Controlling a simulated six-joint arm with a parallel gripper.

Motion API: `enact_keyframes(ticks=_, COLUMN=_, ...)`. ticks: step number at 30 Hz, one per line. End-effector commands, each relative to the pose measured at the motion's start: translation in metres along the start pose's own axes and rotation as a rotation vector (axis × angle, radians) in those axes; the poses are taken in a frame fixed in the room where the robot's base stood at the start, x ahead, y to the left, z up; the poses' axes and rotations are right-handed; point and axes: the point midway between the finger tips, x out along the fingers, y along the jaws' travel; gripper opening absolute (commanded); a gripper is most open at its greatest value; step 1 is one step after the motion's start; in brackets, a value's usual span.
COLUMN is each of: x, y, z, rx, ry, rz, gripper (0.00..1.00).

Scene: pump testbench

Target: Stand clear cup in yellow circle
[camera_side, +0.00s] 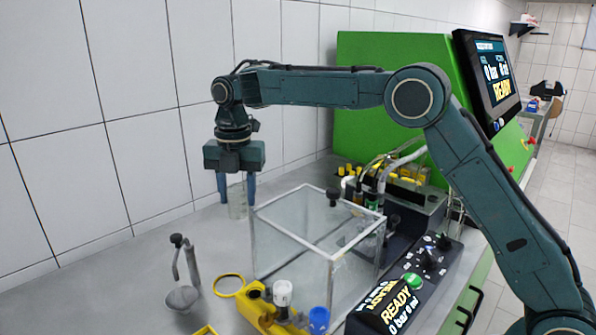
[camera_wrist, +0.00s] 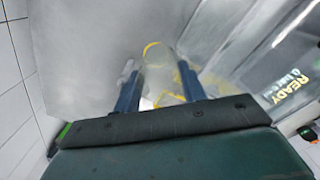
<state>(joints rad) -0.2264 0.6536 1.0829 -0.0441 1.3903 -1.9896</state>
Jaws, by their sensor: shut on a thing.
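My gripper (camera_side: 236,190) is shut on the clear cup (camera_side: 237,204), a transparent cylinder held upright between blue fingers. The cup hangs above the grey bench, left of the glass-walled box. The yellow circle (camera_side: 228,285) is a thin ring on the bench, lower in the side view, nearer that camera than the cup. In the wrist view my gripper (camera_wrist: 160,82) has the faint cup (camera_wrist: 158,62) between its fingers. A yellow arc shows around the cup's upper part there; I cannot tell whether it is the circle.
The transparent box (camera_side: 318,235) stands right of the cup. A grey stand with a bowl (camera_side: 183,298) is left of the circle. A yellow holder (camera_side: 262,308) with white and blue caps sits close to the circle's right. The tiled wall (camera_side: 120,130) runs behind.

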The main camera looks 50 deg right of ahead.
Motion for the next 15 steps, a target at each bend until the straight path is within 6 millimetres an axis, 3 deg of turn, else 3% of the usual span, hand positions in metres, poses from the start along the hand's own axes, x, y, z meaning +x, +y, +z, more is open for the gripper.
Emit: enact_keyframes(ticks=15, x=0.0, y=0.021, z=-0.04, rx=0.42, ry=-0.008, rz=0.001, gripper=0.18)
